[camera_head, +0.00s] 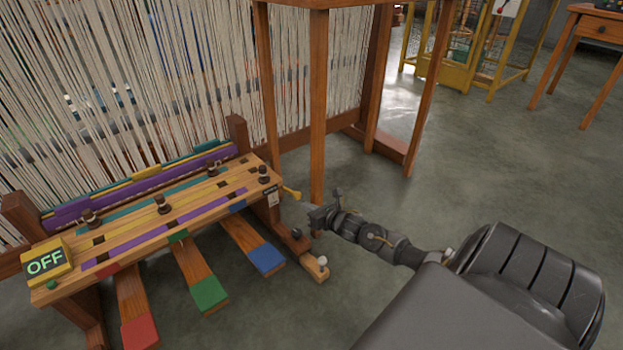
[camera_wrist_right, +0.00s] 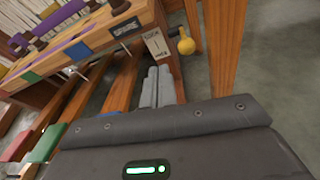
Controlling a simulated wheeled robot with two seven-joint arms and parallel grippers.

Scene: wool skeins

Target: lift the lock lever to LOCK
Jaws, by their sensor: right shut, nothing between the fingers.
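The lock lever (camera_head: 292,194) is a yellow handle with a round knob at the right end of the loom's wooden pedal bench. It points out to the right and slightly down in the head view. In the right wrist view its yellow knob (camera_wrist_right: 186,44) hangs right of a pale label (camera_wrist_right: 156,43) reading LOCK at the top; the lower word is hard to read. My right gripper (camera_head: 314,217) is just right of and below the lever, apart from it. Its fingers (camera_wrist_right: 159,84) are shut and empty, pointing toward the label. My left gripper is not in view.
An OFF sign (camera_head: 46,262) stands at the bench's left end. Red, green and blue pedals (camera_head: 267,259) stick out in front. A wooden post (camera_head: 317,120) rises close behind my right gripper. A bench foot (camera_head: 314,271) lies below it. Open floor (camera_head: 490,170) lies to the right.

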